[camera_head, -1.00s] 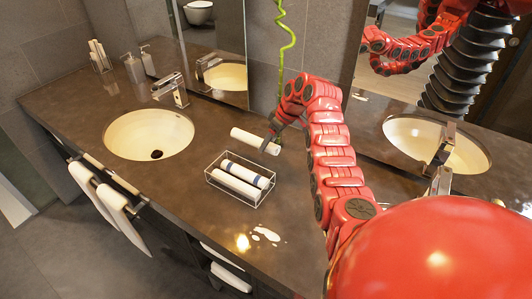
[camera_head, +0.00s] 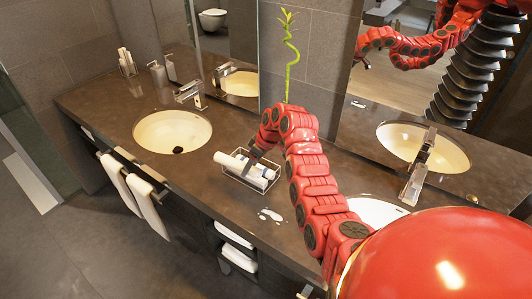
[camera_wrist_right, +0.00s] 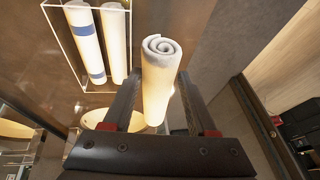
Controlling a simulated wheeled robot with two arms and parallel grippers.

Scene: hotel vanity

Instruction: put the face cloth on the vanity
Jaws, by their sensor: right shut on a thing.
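A plain white rolled face cloth (camera_head: 229,162) is held in my right gripper (camera_head: 252,158), its near end pointing left in the head view. In the right wrist view the roll (camera_wrist_right: 157,85) stands between the two fingers (camera_wrist_right: 150,112), with its spiral end showing. The gripper is shut on it. In the head view the roll overlaps the back left of a clear wire-edged basket (camera_head: 250,183); the exact height above it cannot be told. The vanity (camera_head: 205,190) is a dark brown countertop under the basket. My left gripper is not in view.
A basin (camera_head: 172,131) is to the left, and a green plant stem (camera_head: 291,60) rises behind my arm. The counter between basin and basket is clear.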

